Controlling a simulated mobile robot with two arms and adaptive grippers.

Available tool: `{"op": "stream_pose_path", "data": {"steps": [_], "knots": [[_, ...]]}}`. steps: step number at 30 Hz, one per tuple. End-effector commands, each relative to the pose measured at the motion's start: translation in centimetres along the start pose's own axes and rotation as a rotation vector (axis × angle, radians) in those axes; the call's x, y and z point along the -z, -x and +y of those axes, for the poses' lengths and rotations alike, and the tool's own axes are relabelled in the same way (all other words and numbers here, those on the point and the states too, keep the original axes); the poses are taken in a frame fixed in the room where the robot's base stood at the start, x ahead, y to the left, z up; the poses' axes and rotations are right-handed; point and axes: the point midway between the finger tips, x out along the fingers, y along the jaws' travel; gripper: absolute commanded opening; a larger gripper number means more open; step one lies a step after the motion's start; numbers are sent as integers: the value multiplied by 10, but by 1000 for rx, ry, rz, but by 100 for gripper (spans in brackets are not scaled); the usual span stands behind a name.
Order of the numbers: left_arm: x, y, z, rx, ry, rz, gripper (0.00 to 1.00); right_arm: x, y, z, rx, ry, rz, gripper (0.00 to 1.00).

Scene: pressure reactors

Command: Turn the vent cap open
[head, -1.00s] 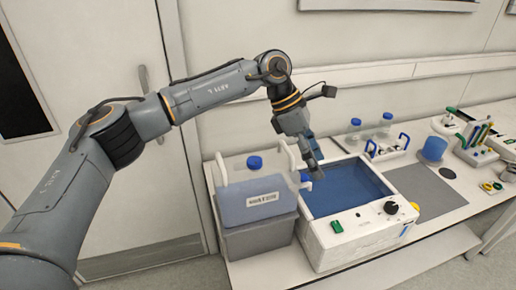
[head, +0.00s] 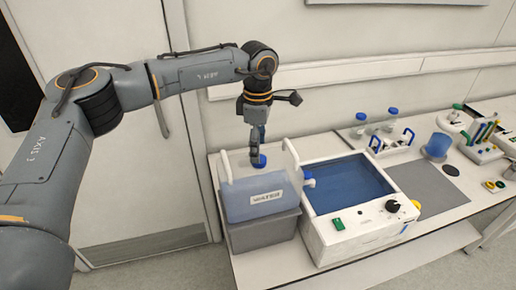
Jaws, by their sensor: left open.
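The vent cap is a small blue cap (head: 263,161) on top of the blue-tinted water container (head: 236,204), which has a "WATER" label and stands on a grey box. My left gripper (head: 255,160) points straight down at the cap, its fingers open and partly covering it. Whether the fingers touch the cap cannot be told. My right gripper is not in view.
A water bath (head: 325,238) with blue liquid stands close to the right of the container.

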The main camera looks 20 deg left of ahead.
Motion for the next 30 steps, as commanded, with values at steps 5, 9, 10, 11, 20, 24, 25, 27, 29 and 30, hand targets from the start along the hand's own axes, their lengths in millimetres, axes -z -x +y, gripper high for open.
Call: {"op": "stream_pose_path", "data": {"steps": [5, 9, 10, 11, 20, 24, 25, 27, 29, 30], "knots": [[0, -23, 0, 2, 0, 0, 62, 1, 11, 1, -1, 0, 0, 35], [0, -32, 0, 0, -1, -1, 62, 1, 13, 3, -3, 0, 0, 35], [0, -33, 0, 0, -1, -1, 62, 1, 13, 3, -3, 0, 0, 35], [0, -33, 0, 0, -1, -1, 62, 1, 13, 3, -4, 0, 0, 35], [-1, -34, 0, -1, -1, -1, 47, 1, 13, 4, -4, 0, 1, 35], [-1, -34, 0, -1, -1, -2, 19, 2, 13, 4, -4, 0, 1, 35], [-1, -34, 0, -1, -1, -2, 13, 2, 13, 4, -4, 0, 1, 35], [-1, -34, 0, -1, -1, -2, 7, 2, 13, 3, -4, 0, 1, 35], [-1, -34, 0, -1, 0, -2, 7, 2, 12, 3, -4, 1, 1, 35], [-1, -34, 0, -1, 1, -2, 7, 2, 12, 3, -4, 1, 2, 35]]}}
